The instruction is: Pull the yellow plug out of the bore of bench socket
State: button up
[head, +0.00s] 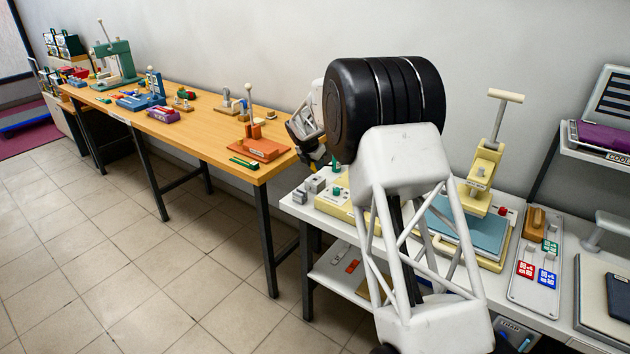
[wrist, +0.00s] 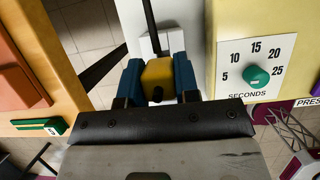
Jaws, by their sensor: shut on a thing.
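In the wrist view the yellow plug (wrist: 158,72) sits between the two blue fingers of my gripper (wrist: 158,80), which are shut on it. A dark round stub shows on its near face. A pale block (wrist: 168,42), likely the bench socket, shows just beyond the plug. The plug covers the place where they would meet, so I cannot tell how deep it sits in the bore. In the head view my gripper (head: 312,150) is over the near left corner of the white bench, partly hidden by my arm. Small grey blocks (head: 316,184) stand below it.
A cream device with a green timer dial (wrist: 255,76) stands close to the right of my gripper in the wrist view. The wooden table (head: 215,130) with an orange press (head: 262,148) lies to the left, across a narrow gap. A cream press (head: 484,170) stands farther right.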

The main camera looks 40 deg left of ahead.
jog(key=w+d+m+h, duration=0.1)
jog(key=d+m, duration=0.1)
jog(key=d, duration=0.5)
jog(key=w+d+r+m+h, duration=0.1)
jog(key=w+d+m, duration=0.1)
jog(key=d, duration=0.5)
jog(key=w+d+m+g+h, duration=0.1)
jog(key=d+m, duration=0.3)
jog(key=d, duration=0.4)
jog(key=shift+w+r, duration=0.2)
jog(key=d+m+g, duration=0.1)
jog(key=d+m, duration=0.2)
jog(key=d, duration=0.4)
jog(key=s+d+m+g+h, duration=0.1)
jog(key=d+m, duration=0.2)
jog(key=d, duration=0.4)
jog(key=d+r+m+g, duration=0.1)
jog(key=d+m, duration=0.2)
jog(key=d, duration=0.5)
jog(key=shift+s+h, duration=0.3)
jog(key=shift+s, duration=0.05)
jog(key=shift+s+d+m, duration=0.2)
jog(key=shift+d+m, duration=0.3)
jog(key=shift+d, duration=0.25)
jog(key=shift+f, duration=0.1)
jog(key=shift+f, duration=1.75)
jog(key=shift+f, duration=0.6)
